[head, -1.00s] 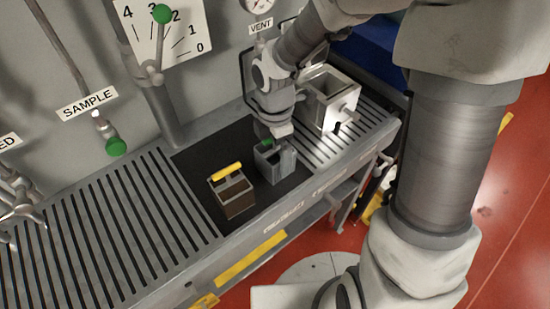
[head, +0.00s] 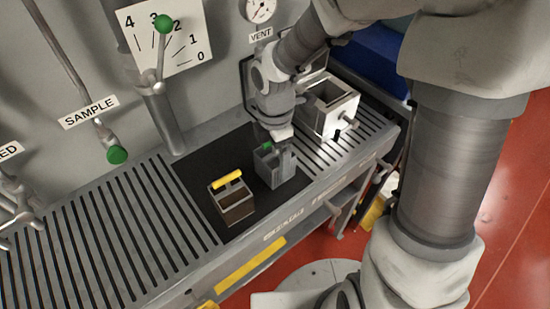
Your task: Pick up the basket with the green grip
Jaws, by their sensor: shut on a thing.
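The basket with the green grip (head: 267,168) is a small grey open box over the right part of the black mat (head: 208,160). A bit of its green grip (head: 268,147) shows just under my gripper (head: 277,140). My gripper comes down from above and is shut on that grip; the fingers hide most of it. The basket looks upright. I cannot tell whether its base touches the mat. A second basket with a yellow grip (head: 228,179) and brown sides stands on the mat to the left, apart from it.
A pale metal box with an open top (head: 348,107) stands close on the right, on the slatted bench. Slatted bench top (head: 105,240) lies clear at the left. The wall behind carries a lever with a green knob (head: 163,24) and a green-ended sample valve (head: 117,154).

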